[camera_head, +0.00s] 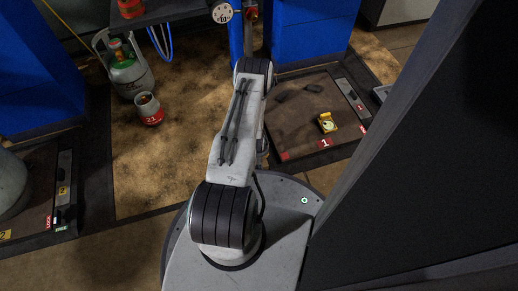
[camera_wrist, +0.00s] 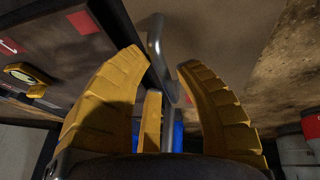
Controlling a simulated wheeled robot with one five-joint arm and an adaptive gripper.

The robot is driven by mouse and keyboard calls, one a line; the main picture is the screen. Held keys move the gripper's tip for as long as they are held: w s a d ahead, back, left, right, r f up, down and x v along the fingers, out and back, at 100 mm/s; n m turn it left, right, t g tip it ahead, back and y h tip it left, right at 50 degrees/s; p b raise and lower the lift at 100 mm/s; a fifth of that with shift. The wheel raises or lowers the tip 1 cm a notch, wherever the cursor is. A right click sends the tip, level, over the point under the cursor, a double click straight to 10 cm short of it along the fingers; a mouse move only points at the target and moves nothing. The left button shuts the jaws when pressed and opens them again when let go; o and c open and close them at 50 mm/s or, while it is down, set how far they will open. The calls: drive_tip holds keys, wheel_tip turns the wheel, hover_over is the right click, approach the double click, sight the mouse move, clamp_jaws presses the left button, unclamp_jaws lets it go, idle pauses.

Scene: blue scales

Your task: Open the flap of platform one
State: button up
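Platform one (camera_head: 297,108) is a brown-topped plate with dark edges and a red "1" label, right of my arm in the head view. It lies flat on the floor, and I cannot tell a separate flap on it. In the wrist view its dark edge (camera_wrist: 128,28) runs along the upper left. My gripper (camera_wrist: 160,58) has its yellow fingers spread apart. A bent grey metal bar (camera_wrist: 156,45) shows between and beyond the fingertips. I cannot tell whether it touches them. In the head view my arm hides the gripper.
A yellow device with a dial (camera_head: 327,123) and dark pieces lie on platform one. Another platform (camera_head: 38,200) bears a grey cylinder at left. A gas cylinder (camera_head: 128,70) and a small red-banded container (camera_head: 149,108) stand left of my arm. A large dark panel (camera_head: 420,170) fills the right.

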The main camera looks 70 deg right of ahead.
clamp_jaws()
